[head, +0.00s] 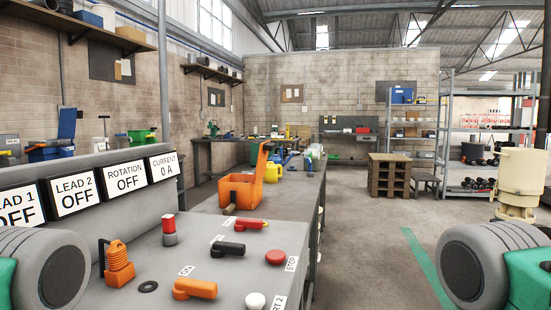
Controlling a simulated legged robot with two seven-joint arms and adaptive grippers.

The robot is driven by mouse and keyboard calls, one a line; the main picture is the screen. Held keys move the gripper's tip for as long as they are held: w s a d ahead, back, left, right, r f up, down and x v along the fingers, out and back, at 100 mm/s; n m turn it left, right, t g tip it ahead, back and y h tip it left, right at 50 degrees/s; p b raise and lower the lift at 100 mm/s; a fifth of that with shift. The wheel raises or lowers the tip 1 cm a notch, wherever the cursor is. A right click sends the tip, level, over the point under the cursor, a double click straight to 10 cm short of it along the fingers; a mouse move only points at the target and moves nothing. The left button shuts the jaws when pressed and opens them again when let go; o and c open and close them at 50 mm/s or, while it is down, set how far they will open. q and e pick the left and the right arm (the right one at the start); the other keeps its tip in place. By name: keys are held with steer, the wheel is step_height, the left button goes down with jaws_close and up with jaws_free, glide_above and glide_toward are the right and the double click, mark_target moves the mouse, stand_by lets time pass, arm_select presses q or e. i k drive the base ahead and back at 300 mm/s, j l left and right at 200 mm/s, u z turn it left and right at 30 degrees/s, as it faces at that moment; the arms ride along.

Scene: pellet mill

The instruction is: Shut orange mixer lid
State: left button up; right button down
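The orange mixer (238,191) is an open-topped box on the far part of the long grey bench, left of the picture's middle. Its orange lid (260,161) stands raised, steeply upright at the right side of the box. The lid is seen nearly edge-on, and the hinge is not clear. Neither of my grippers is in view. Only rounded grey and green parts of my arms show at the lower left and lower right corners, well apart from the mixer.
The grey control panel (140,265) in front carries an orange handle (194,289), a black handle (228,249) and a red stop button (275,257). A yellow can (272,172) stands behind the mixer. A wooden crate stack (390,177) stands beyond open floor at the right.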

mark_target(266, 146)
steer(key=k+z, duration=0.3)
steer(key=k+l+z, duration=0.25)
steer(key=i+l+z, duration=0.2)
steer(key=z, duration=0.2)
steer(key=i+l+z, duration=0.2)
steer(key=z, duration=0.15)
steer(key=i+l+z, duration=0.2)
steer(key=z, duration=0.2)
steer(key=i+u, duration=0.3)
steer(key=i, duration=0.15)
steer(key=i+l+u, duration=0.1)
steer(key=i+u, duration=0.25)
steer(key=i+l+u, duration=0.3)
steer(key=i, duration=0.2)
steer(key=i+j, duration=0.1)
steer(key=i, duration=0.85)
steer(key=i+j+u, duration=0.1)
steer(key=i, duration=0.9)
steer(key=i+u, duration=0.15)
steer(key=u, duration=0.25)
steer(key=i+u, duration=0.1)
steer(key=u, duration=0.25)
steer(key=i+l+u, duration=0.1)
steer(key=u, duration=0.3)
steer(key=i+l+u, duration=0.1)
steer(key=u, duration=0.3)
